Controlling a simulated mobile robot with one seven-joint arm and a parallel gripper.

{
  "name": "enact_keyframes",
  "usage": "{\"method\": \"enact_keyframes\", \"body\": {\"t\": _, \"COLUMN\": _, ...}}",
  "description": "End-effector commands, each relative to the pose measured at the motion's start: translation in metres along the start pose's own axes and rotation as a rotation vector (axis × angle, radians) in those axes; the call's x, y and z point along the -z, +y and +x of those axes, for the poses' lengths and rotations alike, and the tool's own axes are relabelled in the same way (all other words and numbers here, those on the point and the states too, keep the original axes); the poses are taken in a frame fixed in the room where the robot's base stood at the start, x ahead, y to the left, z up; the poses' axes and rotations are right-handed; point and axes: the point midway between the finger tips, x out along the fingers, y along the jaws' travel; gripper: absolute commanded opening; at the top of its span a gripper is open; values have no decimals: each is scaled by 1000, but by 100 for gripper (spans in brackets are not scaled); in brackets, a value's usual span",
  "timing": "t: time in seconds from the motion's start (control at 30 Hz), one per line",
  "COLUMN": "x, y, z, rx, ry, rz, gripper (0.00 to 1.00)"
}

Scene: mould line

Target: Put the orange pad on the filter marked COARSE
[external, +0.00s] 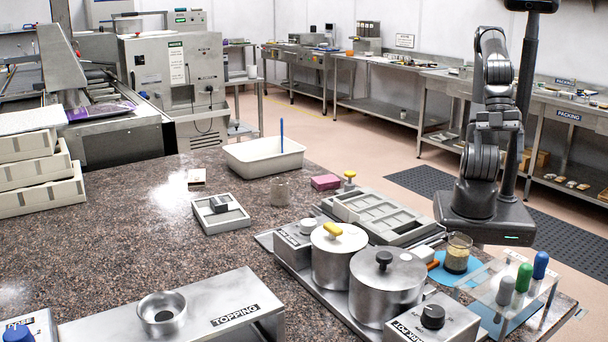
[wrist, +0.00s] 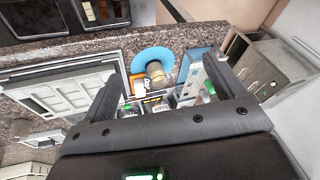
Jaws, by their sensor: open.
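A small orange item (external: 432,264), possibly the orange pad, shows beside the blue mat, partly hidden behind the pot. In the wrist view an orange piece (wrist: 138,79) lies beside the round blue mat (wrist: 152,55), with a white piece against it. I cannot read the word COARSE anywhere, so I cannot tell which thing is that filter. My gripper (wrist: 163,75) is open and empty, its fingers spread either side of the view, with the mat and beaker beyond them. In the external view my arm is folded up over its base, and I cannot make out the gripper.
A glass beaker (external: 457,252) of brown liquid stands on the blue mat. Metal pots (external: 386,284), a compartment tray (external: 372,212) and a clear rack (external: 515,285) with coloured handles crowd this corner. A pink block (external: 325,182) lies farther back.

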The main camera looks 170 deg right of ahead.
Motion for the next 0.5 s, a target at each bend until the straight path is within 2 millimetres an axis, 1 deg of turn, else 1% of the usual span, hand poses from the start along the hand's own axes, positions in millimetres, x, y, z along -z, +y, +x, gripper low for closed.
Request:
{"method": "enact_keyframes", "body": {"t": 0.03, "x": 16, "y": 3, "z": 5, "rx": -4, "ry": -24, "rz": 110, "gripper": 88}}
{"method": "enact_keyframes", "body": {"t": 0.17, "x": 54, "y": 10, "z": 17, "rx": -6, "ry": -73, "rz": 394, "gripper": 88}}
{"method": "enact_keyframes", "body": {"t": 0.27, "x": 82, "y": 20, "z": 29, "rx": -13, "ry": -109, "rz": 610, "gripper": 88}}
{"method": "enact_keyframes", "body": {"t": 0.37, "x": 111, "y": 34, "z": 42, "rx": -21, "ry": -142, "rz": 829, "gripper": 88}}
{"method": "enact_keyframes", "body": {"t": 0.5, "x": 149, "y": 59, "z": 65, "rx": -38, "ry": -186, "rz": 1134, "gripper": 88}}
